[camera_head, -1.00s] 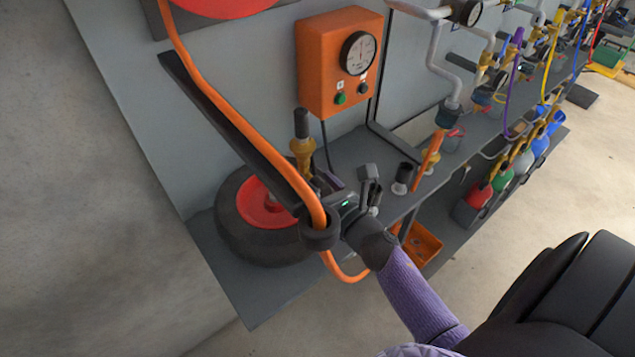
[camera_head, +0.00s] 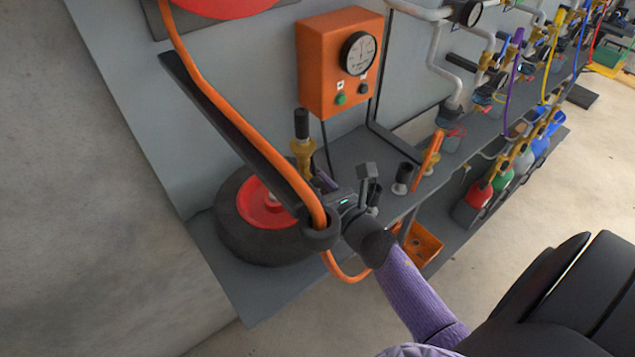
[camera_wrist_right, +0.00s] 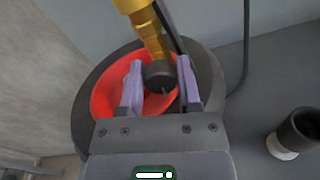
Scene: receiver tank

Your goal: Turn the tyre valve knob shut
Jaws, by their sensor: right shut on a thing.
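The tyre valve is a brass body (camera_head: 302,150) with a black upright top, standing above the tyre (camera_head: 245,235) with its red hub (camera_head: 258,205). In the right wrist view, the brass body (camera_wrist_right: 146,28) comes down from the top and ends in a dark round knob (camera_wrist_right: 160,75). My right gripper (camera_wrist_right: 160,82) has its two purple fingers on either side of this knob and is shut on it. In the head view, my right gripper (camera_head: 326,182) is just below the brass body, and the knob is hidden. My left gripper is not in view.
An orange hose (camera_head: 240,125) runs along a dark arm (camera_head: 215,110) and through a ring (camera_head: 320,238) close to my right wrist. An orange gauge box (camera_head: 322,70) is on the wall. A black-topped fitting (camera_head: 403,175) and an orange tray (camera_head: 422,247) are to the right.

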